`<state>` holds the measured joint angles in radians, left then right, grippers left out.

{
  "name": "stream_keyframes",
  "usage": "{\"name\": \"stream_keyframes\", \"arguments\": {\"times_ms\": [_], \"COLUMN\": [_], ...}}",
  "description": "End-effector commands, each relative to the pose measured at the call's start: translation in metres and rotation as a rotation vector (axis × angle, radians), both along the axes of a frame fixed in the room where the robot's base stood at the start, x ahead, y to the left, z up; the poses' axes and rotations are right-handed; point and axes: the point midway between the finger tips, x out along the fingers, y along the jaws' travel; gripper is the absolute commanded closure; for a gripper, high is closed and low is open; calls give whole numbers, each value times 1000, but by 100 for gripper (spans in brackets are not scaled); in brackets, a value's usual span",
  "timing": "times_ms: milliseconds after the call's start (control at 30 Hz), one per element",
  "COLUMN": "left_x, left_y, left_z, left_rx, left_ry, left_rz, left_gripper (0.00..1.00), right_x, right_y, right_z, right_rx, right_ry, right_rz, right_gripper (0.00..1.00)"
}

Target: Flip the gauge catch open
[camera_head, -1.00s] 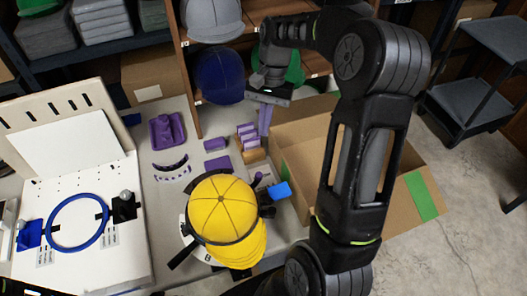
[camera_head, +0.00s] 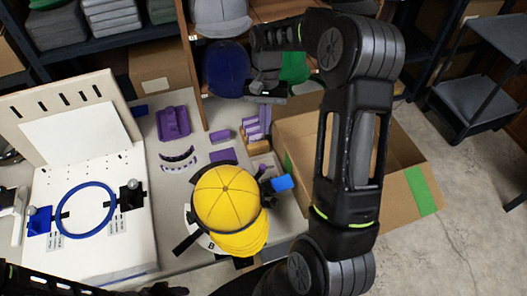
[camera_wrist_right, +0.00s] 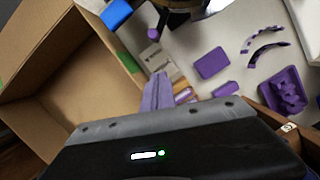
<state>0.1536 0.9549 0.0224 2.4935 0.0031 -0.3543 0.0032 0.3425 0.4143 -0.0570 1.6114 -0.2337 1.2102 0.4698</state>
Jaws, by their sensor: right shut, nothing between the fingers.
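A yellow cap (camera_head: 228,198) sits on a round stand on the grey table, with a dark band around its lower edge. A blue block-like lever (camera_head: 281,183) sticks out at the cap's right side and also shows in the wrist view (camera_wrist_right: 116,13). A small purple knob (camera_wrist_right: 154,33) is beside it. I cannot tell for sure which part is the gauge catch. My right gripper (camera_head: 264,117) is shut and empty, its purple fingers (camera_wrist_right: 155,93) pointing down near the purple blocks, behind the cap and apart from it. My left gripper is out of view.
An open cardboard box (camera_head: 405,160) stands right of the table. Purple blocks (camera_head: 252,128) and a purple tray (camera_head: 173,122) lie behind the cap. A white board with a blue ring (camera_head: 113,210) is at left. Shelves with caps stand behind. My left arm shows at bottom left.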

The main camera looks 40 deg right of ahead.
Motion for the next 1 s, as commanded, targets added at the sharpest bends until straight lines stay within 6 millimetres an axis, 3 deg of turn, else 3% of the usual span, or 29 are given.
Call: {"name": "stream_keyframes", "arguments": {"times_ms": [300, 567, 1000], "left_x": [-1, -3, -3], "left_y": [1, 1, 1], "left_z": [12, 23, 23], "left_rx": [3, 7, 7], "left_ry": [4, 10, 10], "left_rz": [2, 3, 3], "left_gripper": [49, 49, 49], "right_x": [-12, -37, -39], "right_y": [11, 33, 36], "right_z": [-61, -64, -67], "right_rx": [3, 1, 0], "right_ry": [4, 2, 0], "right_rz": [1, 0, 0], "right_gripper": [100, 100, 100]}}
